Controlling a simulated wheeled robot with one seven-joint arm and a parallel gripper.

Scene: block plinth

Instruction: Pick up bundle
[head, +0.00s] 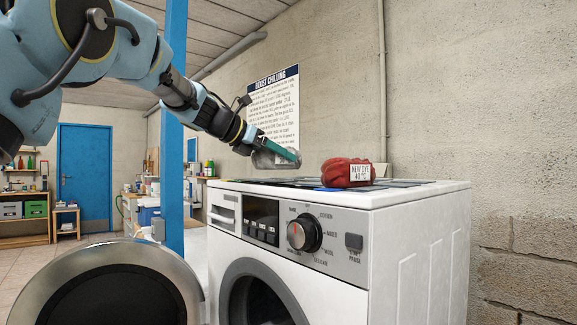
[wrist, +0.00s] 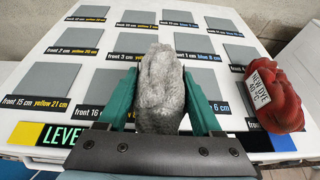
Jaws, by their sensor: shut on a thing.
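My gripper (head: 280,150) is above the top of the white washing machine (head: 415,235). It is shut on a grey, fuzzy bundle (wrist: 160,92), with one teal finger on each side of it. In the head view the grey bundle (head: 264,159) is partly hidden by a finger and appears a little above the machine top. A red bundle (head: 337,173) with a white "NEW DYE 40 °C" label rests on the machine top to the right of my gripper. It also shows at the right in the wrist view (wrist: 280,98).
Several grey squares (wrist: 52,79) with printed labels cover the machine top. A coloured strip marked "LEVEL" (wrist: 62,136) runs along its near edge. A "BOOST CHILLING" poster (head: 275,100) hangs on the wall behind. A blue post (head: 174,200) stands left of the machine.

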